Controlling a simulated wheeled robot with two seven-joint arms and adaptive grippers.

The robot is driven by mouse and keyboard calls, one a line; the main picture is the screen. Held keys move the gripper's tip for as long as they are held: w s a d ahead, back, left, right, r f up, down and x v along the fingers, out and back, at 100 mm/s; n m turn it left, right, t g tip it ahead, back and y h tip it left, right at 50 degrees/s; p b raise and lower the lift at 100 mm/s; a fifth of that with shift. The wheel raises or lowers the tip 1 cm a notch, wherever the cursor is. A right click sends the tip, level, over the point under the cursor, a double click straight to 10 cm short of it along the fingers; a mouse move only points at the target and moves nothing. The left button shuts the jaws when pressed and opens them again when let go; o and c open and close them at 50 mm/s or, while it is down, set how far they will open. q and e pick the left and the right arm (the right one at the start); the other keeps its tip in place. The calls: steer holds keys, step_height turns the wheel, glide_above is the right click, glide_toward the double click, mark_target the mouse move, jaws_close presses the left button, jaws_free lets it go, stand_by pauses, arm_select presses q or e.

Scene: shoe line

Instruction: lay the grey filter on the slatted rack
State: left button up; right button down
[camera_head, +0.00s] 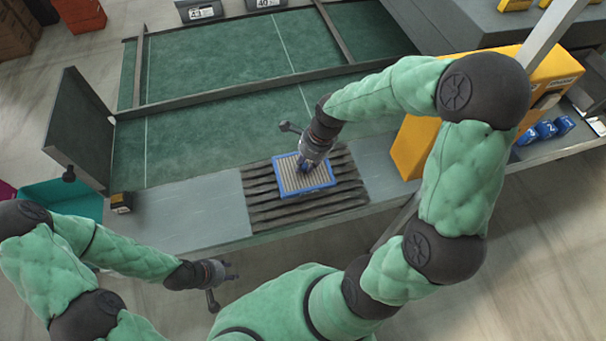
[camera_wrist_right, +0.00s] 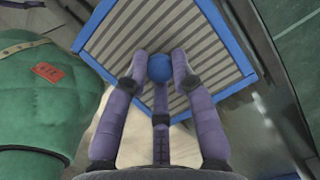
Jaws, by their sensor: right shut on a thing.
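The grey pleated filter (camera_head: 304,181) with a blue frame is in front of the dark slatted rack (camera_head: 265,219) in the head view, covering its upper middle. My right gripper (camera_head: 307,166) is shut on the filter's blue knob (camera_wrist_right: 160,67). In the right wrist view its three fingers close around that knob, and the pleated face (camera_wrist_right: 115,40) fills the upper part. The rack does not show there; floor shows past the filter's edge, so the filter appears held up. The exact gap is unclear. My left gripper (camera_head: 229,281) is open and empty, left of the rack and before the table.
The rack lies on a grey bench (camera_head: 190,217) along a green conveyor (camera_head: 215,65). A yellow box (camera_head: 415,145) stands right of the rack. Blue items (camera_head: 546,129) sit on a shelf further right.

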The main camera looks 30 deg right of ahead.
mark_target(305, 175)
step_height(305, 175, down, 6)
steer(key=shift+f+b, duration=0.25)
steer(key=shift+b, duration=0.8)
steer(key=shift+r, duration=0.1)
steer(key=c, duration=1)
jaws_free()
steer(key=p+v, duration=0.4)
steer(key=v, duration=0.6)
steer(key=shift+r, duration=0.2)
steer(key=shift+p+v, duration=0.3)
steer(key=shift+v, duration=0.55)
